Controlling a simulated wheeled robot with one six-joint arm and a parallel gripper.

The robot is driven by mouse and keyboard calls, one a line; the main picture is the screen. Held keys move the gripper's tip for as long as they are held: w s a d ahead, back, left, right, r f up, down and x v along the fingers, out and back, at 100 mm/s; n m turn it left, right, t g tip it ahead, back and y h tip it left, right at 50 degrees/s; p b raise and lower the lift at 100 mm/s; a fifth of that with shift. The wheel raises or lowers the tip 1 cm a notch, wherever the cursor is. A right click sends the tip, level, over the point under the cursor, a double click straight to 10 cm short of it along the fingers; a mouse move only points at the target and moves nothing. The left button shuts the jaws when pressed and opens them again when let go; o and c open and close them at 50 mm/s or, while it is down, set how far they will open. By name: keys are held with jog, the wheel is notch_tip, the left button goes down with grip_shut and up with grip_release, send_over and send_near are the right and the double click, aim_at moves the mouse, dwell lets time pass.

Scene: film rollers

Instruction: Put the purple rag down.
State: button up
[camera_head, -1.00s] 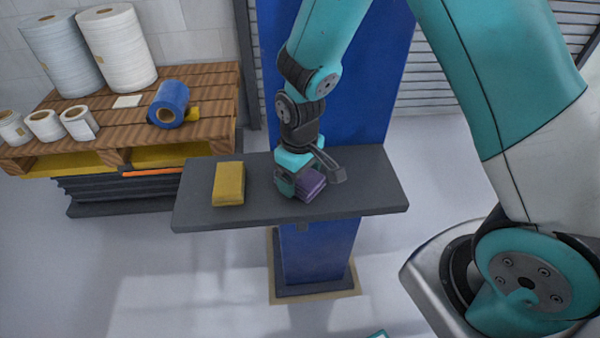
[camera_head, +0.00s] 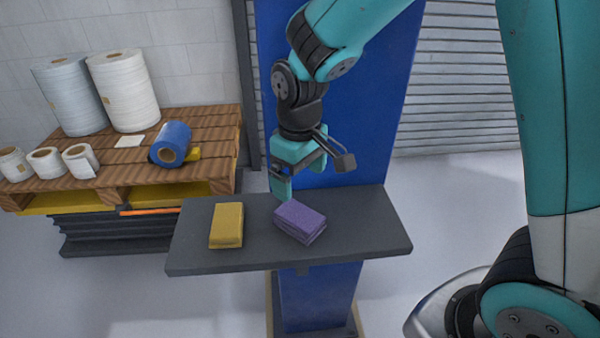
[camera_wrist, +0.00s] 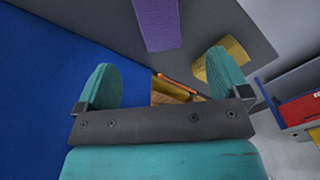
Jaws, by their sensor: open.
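The purple rag (camera_head: 300,221) lies folded on the grey shelf (camera_head: 365,245), right of its middle. In the wrist view the rag (camera_wrist: 158,22) shows at the top, beyond the fingertips and apart from them. My gripper (camera_head: 305,180) is above and behind the rag, open and empty. In the wrist view its two teal fingers (camera_wrist: 163,72) stand wide apart with nothing between them.
A yellow folded rag (camera_head: 227,225) lies on the shelf left of the purple one. A blue column (camera_head: 345,110) rises behind the shelf. A wooden pallet (camera_head: 110,165) with white rolls and a blue roll (camera_head: 171,144) stands at the left. The shelf's right end is clear.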

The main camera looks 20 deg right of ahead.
jog(key=s+a+r+y, duration=0.2)
jog(key=s+r, duration=0.3)
jog(key=s, duration=0.4)
jog(key=s+a+r+n+y, duration=0.1)
jog(key=s+a+r+y, duration=0.1)
jog(key=s+r, duration=0.3)
jog(key=s, duration=0.4)
jog(key=shift+s+a+n, duration=0.25)
jog(key=shift+a+n, duration=0.05)
jog(key=shift+r, duration=0.1)
